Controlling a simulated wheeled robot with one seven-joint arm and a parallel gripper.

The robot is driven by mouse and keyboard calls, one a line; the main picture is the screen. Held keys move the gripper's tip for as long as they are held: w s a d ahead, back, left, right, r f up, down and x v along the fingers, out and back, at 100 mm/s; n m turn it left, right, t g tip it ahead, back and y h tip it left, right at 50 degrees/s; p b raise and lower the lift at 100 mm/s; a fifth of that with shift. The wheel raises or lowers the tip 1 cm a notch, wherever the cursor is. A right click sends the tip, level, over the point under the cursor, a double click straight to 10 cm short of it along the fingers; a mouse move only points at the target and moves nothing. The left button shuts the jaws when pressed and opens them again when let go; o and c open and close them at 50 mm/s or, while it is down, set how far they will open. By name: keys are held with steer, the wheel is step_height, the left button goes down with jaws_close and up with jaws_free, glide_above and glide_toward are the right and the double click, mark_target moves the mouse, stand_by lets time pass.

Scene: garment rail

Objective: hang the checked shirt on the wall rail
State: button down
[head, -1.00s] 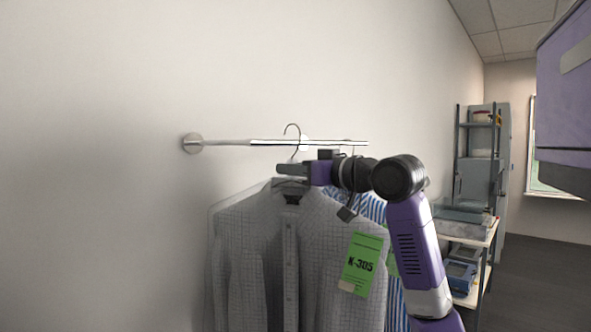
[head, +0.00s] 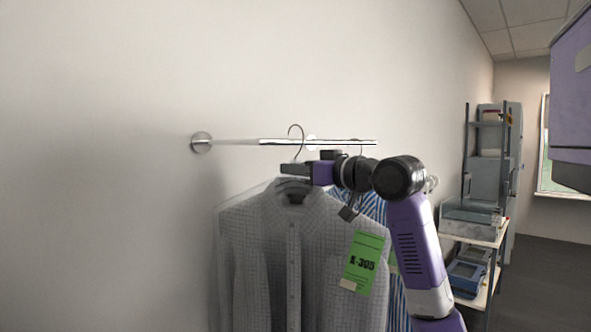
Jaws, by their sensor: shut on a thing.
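The checked shirt (head: 265,240) is grey, hangs upright under a clear cover, and carries a green tag (head: 363,262). My gripper (head: 295,169) is shut on its hanger, just below the hook (head: 298,140). The wall rail (head: 320,142) is a metal bar that starts at a round wall mount (head: 202,143). The hook's curved top shows above the rail's line, and its shank crosses the rail in the picture. I cannot tell whether the hook is over the rail or in front of it.
A blue-striped shirt (head: 372,207) hangs behind the checked one, partly hidden by my arm; its hook shows at the rail's right part. A shelf (head: 487,160) and a table with trays (head: 480,232) stand at the right. The rail's left part is bare.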

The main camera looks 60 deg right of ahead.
steer(key=shift+f+b, duration=0.85)
steer(key=shift+f, duration=0.4)
steer(key=c, duration=1.2)
jaws_free()
steer(key=shift+s, duration=0.1)
steer(key=b+v, duration=0.2)
steer(key=v, duration=0.5)
steer(key=shift+s, duration=0.35)
steer(key=shift+o, duration=1)
steer(key=shift+a, duration=0.1)
